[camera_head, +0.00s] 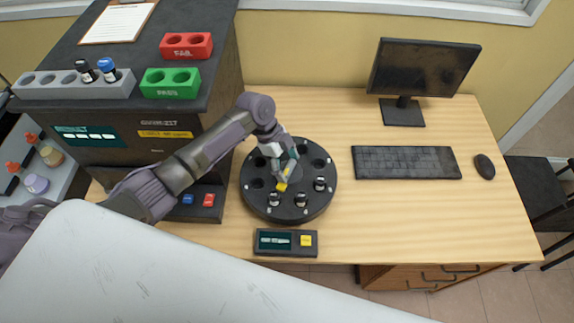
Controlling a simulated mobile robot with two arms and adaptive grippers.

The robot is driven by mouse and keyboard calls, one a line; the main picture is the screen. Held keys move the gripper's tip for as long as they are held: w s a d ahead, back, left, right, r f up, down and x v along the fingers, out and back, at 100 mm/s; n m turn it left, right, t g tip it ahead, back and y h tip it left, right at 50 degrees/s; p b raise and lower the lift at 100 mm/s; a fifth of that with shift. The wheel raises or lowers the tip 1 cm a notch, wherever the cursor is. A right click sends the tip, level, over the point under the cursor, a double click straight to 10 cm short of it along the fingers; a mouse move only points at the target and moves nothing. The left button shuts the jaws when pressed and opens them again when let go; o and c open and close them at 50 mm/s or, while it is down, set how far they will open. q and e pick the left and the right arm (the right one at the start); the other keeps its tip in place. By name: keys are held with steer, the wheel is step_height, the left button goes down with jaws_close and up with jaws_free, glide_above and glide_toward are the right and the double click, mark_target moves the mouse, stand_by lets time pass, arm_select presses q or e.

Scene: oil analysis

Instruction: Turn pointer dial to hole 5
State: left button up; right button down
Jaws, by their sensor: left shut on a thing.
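The round black dial (262,207) lies on the wooden table, with several holes around its rim. Some holes hold small vials with dark and white tops, mostly along its front and right side. A yellow pointer (282,186) shows near the dial's centre, its tip toward the front left. My left gripper (284,176) is over the dial's middle, shut on the pointer. The fingers partly hide the pointer and the centre. The hole numbers are too small to read. My right gripper is not in view.
A small display box with a yellow button (306,240) stands in front of the dial. A dark analyser (150,143) with red (188,45) and green racks (171,83) stands left. Keyboard (405,162), mouse (485,166) and monitor (423,70) are right. The front right table is clear.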

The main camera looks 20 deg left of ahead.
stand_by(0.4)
arm_select(q)
steer(key=o, duration=1.2)
steer(key=shift+c, duration=0.2)
